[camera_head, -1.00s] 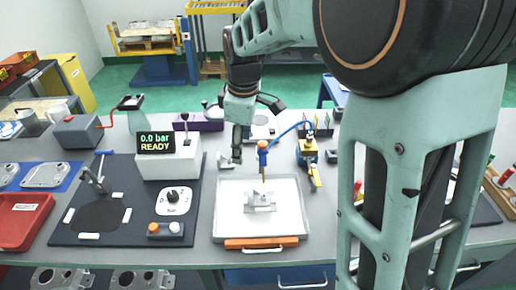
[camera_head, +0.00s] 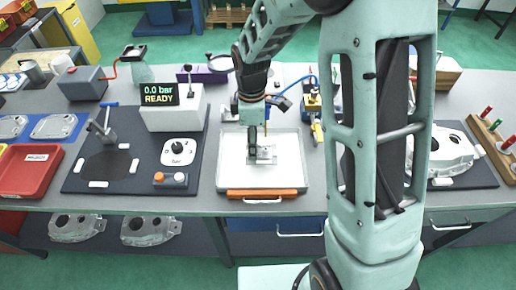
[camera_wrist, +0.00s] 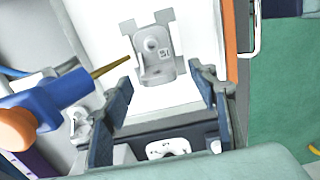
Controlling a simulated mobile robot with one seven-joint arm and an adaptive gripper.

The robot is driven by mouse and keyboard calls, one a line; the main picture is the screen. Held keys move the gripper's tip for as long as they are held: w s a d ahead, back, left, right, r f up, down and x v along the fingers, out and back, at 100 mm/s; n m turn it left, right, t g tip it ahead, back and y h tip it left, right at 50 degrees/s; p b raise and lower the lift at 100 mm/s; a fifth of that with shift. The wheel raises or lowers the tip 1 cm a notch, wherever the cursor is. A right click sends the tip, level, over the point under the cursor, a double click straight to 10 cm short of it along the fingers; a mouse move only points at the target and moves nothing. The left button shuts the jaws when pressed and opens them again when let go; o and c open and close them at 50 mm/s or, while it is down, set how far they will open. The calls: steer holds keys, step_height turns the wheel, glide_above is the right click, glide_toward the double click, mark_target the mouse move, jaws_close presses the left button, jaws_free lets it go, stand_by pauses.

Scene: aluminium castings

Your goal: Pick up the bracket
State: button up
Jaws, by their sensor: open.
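The bracket (camera_head: 266,154) is a small grey metal casting in a white tray (camera_head: 284,178) at the middle of the bench. In the wrist view the bracket (camera_wrist: 157,58) has a round boss, a small printed code and notched corners. My gripper (camera_head: 252,152) is above the tray and partly hides the bracket in the head view. In the wrist view my gripper (camera_wrist: 158,85) is open and empty, its two dark fingers apart, with the bracket ahead between their lines. I cannot tell the exact height left to it.
A blue and orange tool with a brass nozzle (camera_wrist: 50,103) juts in close beside the left finger in the wrist view. A pressure box reading READY (camera_head: 172,108) stands left, a large casting (camera_head: 447,152) right.

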steer(key=shift+f, duration=0.9)
steer(key=c, duration=1.3)
steer(key=shift+w+r, duration=0.1)
steer(key=shift+r, duration=0.1)
